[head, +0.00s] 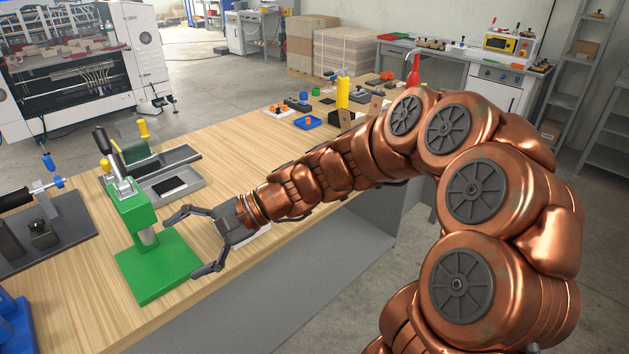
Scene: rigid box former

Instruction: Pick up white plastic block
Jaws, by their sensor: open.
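My gripper (182,246) is open, with its two fingers spread wide and nothing visible between them. In the head view it is at the front left of the wooden table, with its fingers over or in front of the green press base. A white flat piece (258,238), which looks like the white plastic block, lies on the table near the front edge. It is just behind and below my wrist, which hides much of it. The fingers point away from it, to the left.
A green press (128,212) on a green base stands close to my fingers. A grey metal fixture (178,190) lies behind it. A dark device (40,232) is at the left. A blue tray (307,123) and a yellow bottle (343,92) stand farther along the wooden table (225,150).

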